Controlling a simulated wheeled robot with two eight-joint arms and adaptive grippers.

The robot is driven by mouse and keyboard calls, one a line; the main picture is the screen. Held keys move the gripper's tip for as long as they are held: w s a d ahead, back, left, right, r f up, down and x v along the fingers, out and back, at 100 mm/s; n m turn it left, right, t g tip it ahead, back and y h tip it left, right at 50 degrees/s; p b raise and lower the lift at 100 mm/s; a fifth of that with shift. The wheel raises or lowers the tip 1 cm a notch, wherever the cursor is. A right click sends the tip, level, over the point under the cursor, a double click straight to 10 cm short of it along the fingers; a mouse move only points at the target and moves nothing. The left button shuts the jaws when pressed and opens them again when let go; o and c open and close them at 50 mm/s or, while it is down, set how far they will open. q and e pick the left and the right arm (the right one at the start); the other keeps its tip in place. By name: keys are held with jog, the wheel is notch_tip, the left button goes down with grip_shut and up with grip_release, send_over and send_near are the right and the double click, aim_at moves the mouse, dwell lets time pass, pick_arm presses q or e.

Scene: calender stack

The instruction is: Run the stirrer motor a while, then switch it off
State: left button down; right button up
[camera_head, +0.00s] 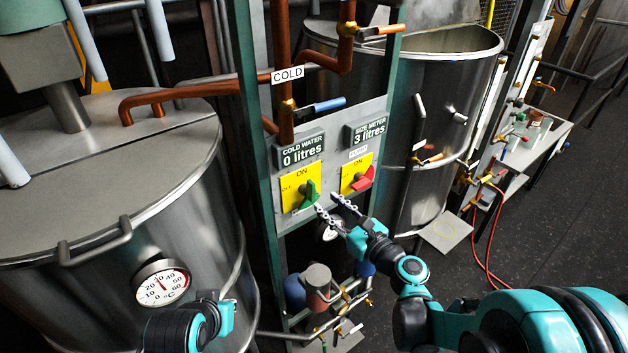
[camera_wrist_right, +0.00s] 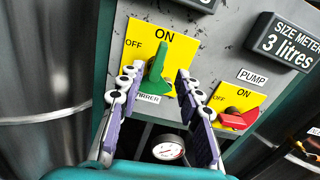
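The stirrer switch is a green knob (camera_head: 312,193) on a yellow plate marked OFF and ON, at the left of the grey control panel. In the right wrist view the green knob (camera_wrist_right: 157,72) stands roughly upright, its handle toward ON. My right gripper (camera_head: 328,203) is open, its fingers just below and right of the knob in the head view. In the wrist view its fingertips (camera_wrist_right: 156,75) lie on either side of the knob; contact cannot be told. Part of my left arm shows at the bottom left of the head view, its fingers hidden.
A red pump switch (camera_head: 361,180) sits right of the stirrer switch. Displays above read cold water 0 litres (camera_head: 301,152) and size meter 3 litres (camera_head: 369,132). A steel vat with a dial thermometer (camera_head: 162,283) stands left, another vat (camera_head: 445,105) right. Pipes and valves crowd below.

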aim_at(314, 192)
jog(key=shift+w+a+m, duration=0.3)
jog(key=shift+w+m, duration=0.05)
jog(key=shift+m, duration=0.15)
jog(key=x, duration=0.7)
jog(key=shift+a, duration=0.1)
grip_shut()
